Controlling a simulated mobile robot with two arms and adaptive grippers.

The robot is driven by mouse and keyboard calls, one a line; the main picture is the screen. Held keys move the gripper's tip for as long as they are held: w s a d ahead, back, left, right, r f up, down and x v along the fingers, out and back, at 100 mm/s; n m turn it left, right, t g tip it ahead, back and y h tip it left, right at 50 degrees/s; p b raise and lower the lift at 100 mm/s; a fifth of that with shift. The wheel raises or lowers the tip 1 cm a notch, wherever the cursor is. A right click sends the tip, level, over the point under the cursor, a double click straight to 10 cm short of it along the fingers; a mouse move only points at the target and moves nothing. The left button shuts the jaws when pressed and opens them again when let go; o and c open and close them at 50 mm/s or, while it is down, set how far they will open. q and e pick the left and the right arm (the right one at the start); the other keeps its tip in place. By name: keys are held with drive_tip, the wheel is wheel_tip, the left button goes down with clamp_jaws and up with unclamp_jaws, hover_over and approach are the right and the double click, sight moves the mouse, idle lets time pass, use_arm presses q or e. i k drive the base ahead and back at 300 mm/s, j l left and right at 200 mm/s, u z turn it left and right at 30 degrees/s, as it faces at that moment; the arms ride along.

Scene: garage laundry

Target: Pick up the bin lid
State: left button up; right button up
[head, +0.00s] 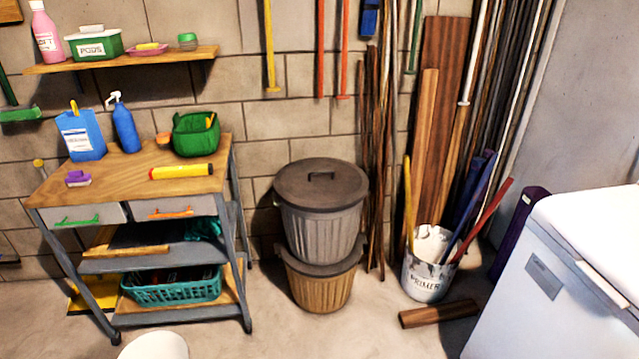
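A dark grey round bin lid (300,188) with a small raised handle (321,176) on top sits on a ribbed grey bin (318,234). This bin stands stacked on a brown ribbed bin (320,290), with a dark rim between them. The stack stands on the floor against the block wall, in the middle of the head view. Neither of my grippers shows in this view.
A wheeled workbench (105,190) stands left of the bins. To the right are a primer bucket (428,272) with poles, a wood block (438,313) on the floor and a white chest freezer (530,305). The floor (265,335) before the bins is clear.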

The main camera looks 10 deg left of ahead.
sight(312, 185)
drive_tip(key=i, duration=1.05)
drive_tip(key=u, duration=0.05)
